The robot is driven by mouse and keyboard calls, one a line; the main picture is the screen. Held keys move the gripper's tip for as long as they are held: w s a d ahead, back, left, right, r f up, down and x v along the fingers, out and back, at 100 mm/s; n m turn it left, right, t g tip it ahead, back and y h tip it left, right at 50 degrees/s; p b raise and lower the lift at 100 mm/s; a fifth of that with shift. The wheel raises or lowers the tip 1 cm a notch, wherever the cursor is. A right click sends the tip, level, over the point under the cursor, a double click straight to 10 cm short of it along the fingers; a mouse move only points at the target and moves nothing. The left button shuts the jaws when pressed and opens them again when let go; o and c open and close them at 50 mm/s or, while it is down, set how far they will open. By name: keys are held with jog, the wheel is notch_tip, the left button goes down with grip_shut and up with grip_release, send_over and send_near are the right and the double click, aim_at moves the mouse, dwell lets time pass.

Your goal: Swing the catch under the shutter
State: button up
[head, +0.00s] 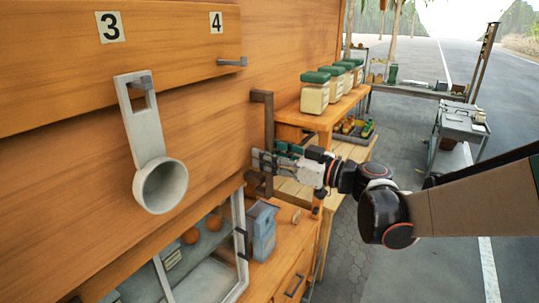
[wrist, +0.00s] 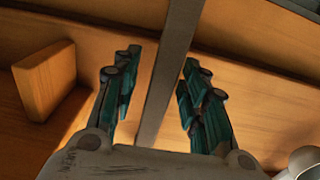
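A dark upright bar handle (head: 268,120) stands out from the orange wooden front, left of the shelf with jars. My gripper (head: 258,161) reaches it from the right, near its lower half. In the wrist view, a grey-brown bar (wrist: 171,75) runs between the two teal fingers of my gripper (wrist: 161,60). The fingers are apart, with a clear gap on the left and the bar close to the right fingertip. A wooden block (wrist: 45,80) sticks out left of the fingers. I cannot tell which of these parts is the catch.
A grey hanging piece with a round cup (head: 160,185) hangs from a peg at left. A glazed case (head: 205,260) and a blue-grey box (head: 262,232) are below. Green-lidded jars (head: 315,98) stand on the shelf behind. Open pavement lies to the right.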

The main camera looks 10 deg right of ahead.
jog(key=v, duration=1.2)
